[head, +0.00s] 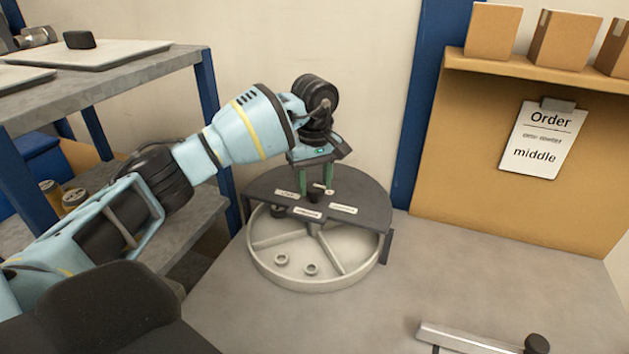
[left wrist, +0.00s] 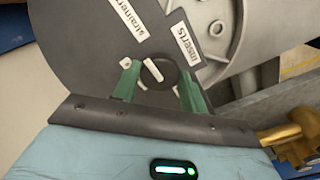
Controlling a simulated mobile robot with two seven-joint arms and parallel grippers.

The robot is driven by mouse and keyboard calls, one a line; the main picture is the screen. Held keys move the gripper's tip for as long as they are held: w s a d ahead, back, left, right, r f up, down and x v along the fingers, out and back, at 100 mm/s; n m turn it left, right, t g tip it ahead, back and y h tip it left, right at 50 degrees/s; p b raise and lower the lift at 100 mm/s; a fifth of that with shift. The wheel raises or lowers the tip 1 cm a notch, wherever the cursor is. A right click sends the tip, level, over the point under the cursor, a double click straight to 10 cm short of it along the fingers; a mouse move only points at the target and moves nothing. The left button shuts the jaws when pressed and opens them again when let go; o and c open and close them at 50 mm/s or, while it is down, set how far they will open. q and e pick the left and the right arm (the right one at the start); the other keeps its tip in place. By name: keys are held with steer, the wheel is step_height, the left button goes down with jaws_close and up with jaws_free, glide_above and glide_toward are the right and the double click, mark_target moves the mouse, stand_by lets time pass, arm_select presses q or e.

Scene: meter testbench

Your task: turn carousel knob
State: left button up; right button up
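The carousel is a round, light grey divided tray (head: 262,262) on the bench, with a dark half cover (head: 365,197) over its back part. The knob (head: 315,194) is small and black on the cover among white labels. In the left wrist view the knob (left wrist: 160,74) shows a white pointer bar, near labels reading "strainers" and "inserts". My left gripper (head: 316,178) points down over the knob. Its green fingers (left wrist: 160,80) stand apart, one on each side of the knob; whether they touch it I cannot tell. My right gripper is out of view.
Small rings (head: 311,269) lie in the front compartment. A clipboard (head: 543,140) reading "Order" and "middle" hangs on the back panel. A metal bar with a black knob (head: 537,344) lies front right. A grey shelf (head: 110,85) stands left. The bench right of the carousel is clear.

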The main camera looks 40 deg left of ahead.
arm_select(q)
steer(key=shift+c, duration=1.2)
steer(key=shift+n, duration=0.3)
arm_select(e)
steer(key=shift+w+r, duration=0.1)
arm_select(q)
steer(key=n+p, duration=0.1)
steer(key=n, duration=0.2)
steer(key=shift+r+n, duration=0.15)
steer(key=shift+n, duration=0.15)
steer(key=n+p, duration=0.1)
steer(key=n, duration=0.4)
steer(key=shift+p, duration=0.35)
steer(key=n+p, duration=0.1)
steer(key=n, duration=0.3)
steer(key=shift+n+p, duration=0.35)
steer(key=shift+n, duration=1.95)
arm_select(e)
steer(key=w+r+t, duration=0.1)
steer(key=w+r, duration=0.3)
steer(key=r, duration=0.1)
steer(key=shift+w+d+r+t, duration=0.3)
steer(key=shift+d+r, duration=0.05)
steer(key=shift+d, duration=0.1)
